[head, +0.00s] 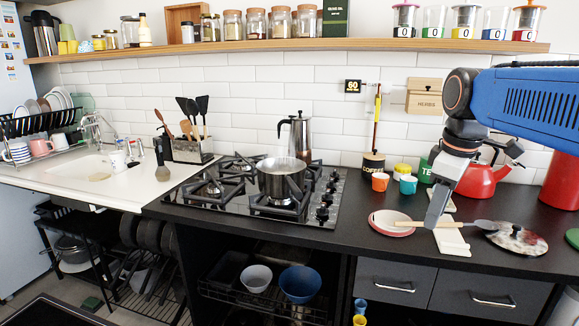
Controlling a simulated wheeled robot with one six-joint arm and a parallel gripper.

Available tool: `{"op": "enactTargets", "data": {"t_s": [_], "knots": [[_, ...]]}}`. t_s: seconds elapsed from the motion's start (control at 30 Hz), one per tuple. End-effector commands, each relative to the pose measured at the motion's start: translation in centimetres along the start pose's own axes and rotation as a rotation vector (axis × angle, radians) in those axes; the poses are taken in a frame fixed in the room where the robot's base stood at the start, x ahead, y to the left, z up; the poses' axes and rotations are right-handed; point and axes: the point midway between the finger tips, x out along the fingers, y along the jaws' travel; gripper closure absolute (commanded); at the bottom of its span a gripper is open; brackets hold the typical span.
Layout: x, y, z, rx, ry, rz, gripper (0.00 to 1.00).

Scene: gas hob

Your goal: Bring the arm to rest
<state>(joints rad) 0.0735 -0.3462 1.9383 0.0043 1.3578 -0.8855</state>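My arm (525,100) reaches in from the right side of the head view, over the right part of the dark counter (350,232). My gripper (433,222) points down, low over the counter. Its fingertips overlap the wooden handle of a spoon (460,225) in the picture. The spoon lies level, its dark head (486,226) to the right. The gap between the fingers is not clear, so I cannot tell whether they grip the handle.
A steel pot (281,182) and a moka pot (300,135) stand on the gas hob (225,206). A pink plate (389,224), orange cup (380,181), teal cup (407,184), red kettle (487,181) and patterned lid (519,239) surround my gripper. A wall shelf (300,45) runs above.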

Motion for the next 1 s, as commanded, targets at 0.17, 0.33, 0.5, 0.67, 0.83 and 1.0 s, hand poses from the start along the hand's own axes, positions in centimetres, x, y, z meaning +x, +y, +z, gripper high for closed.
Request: {"op": "enactTargets", "data": {"t_s": [0.17,0.33,0.5,0.67,0.83,1.0], "knots": [[3.0,-4.8,3.1,0.208,0.045,0.039,0.67],[6.5,-9.0,6.0,0.414,0.097,0.066,0.67],[10.4,-12.8,8.7,0.609,0.153,0.08,0.67],[13.1,-15.1,10.5,0.741,0.194,0.083,0.67],[14.5,-16.1,11.3,0.802,0.213,0.082,0.67],[14.6,-16.1,11.3,0.809,0.215,0.082,0.67]]}}
